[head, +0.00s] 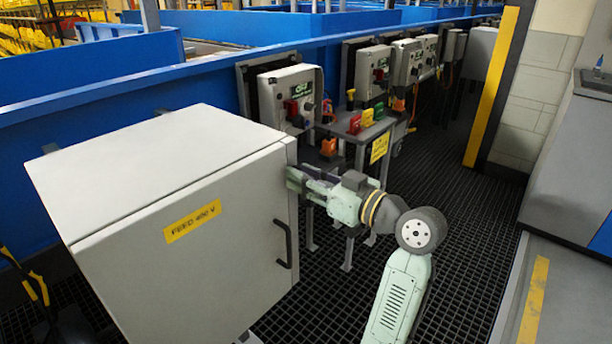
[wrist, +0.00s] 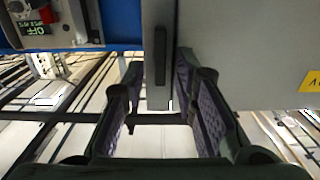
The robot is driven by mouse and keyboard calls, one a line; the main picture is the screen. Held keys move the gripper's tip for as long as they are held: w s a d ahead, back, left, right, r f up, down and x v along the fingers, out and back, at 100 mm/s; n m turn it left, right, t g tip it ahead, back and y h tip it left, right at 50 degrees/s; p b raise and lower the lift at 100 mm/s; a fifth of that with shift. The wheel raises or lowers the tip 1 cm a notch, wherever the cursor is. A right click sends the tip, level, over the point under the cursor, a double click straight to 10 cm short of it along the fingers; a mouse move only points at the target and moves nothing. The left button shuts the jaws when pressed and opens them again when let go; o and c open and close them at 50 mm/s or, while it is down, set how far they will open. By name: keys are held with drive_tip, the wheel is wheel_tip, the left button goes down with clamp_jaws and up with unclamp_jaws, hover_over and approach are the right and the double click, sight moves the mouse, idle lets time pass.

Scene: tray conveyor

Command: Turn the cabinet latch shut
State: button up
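The cabinet (head: 165,120) is a pale grey box with a closed-looking door and a yellow label. A black handle (head: 285,245) is on the door's right side. My gripper (head: 293,178) is at the cabinet's upper right edge, reaching in from the right. In the wrist view, a dark bar (wrist: 160,55), which looks like the latch, lies upright in the picture on a narrow grey strip. My gripper's fingers (wrist: 158,78) are apart, one on each side of that strip, with a gap between them. I cannot tell whether either finger touches. In the head view the latch is hidden.
Grey control boxes (head: 290,95) stand along the blue conveyor wall (head: 215,82) behind. A small stand with coloured buttons (head: 367,117) is beyond my gripper. The dark grating floor (head: 480,200) is clear to the right, up to a grey unit (head: 575,150).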

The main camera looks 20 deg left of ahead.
clamp_jaws()
drive_tip(key=shift+b, duration=0.4)
drive_tip(key=shift+s+a+f+n+b, duration=0.1)
drive_tip(key=shift+s+f+n+b, duration=0.15)
drive_tip(key=shift+n+b, duration=2.95)
drive_tip(key=shift+s+a+f+n+b, duration=0.1)
drive_tip(key=shift+s+f+n+b, duration=0.1)
drive_tip(key=shift+n+b, duration=3)
drive_tip(key=shift+s+a+f+n+b, duration=0.1)
drive_tip(key=shift+s+f+n+b, duration=0.15)
drive_tip(key=shift+n+b, duration=2.9)
drive_tip(key=shift+m+b, duration=0.45)
drive_tip(key=shift+b, duration=0.15)
drive_tip(key=shift+o, duration=0.7)
unclamp_jaws()
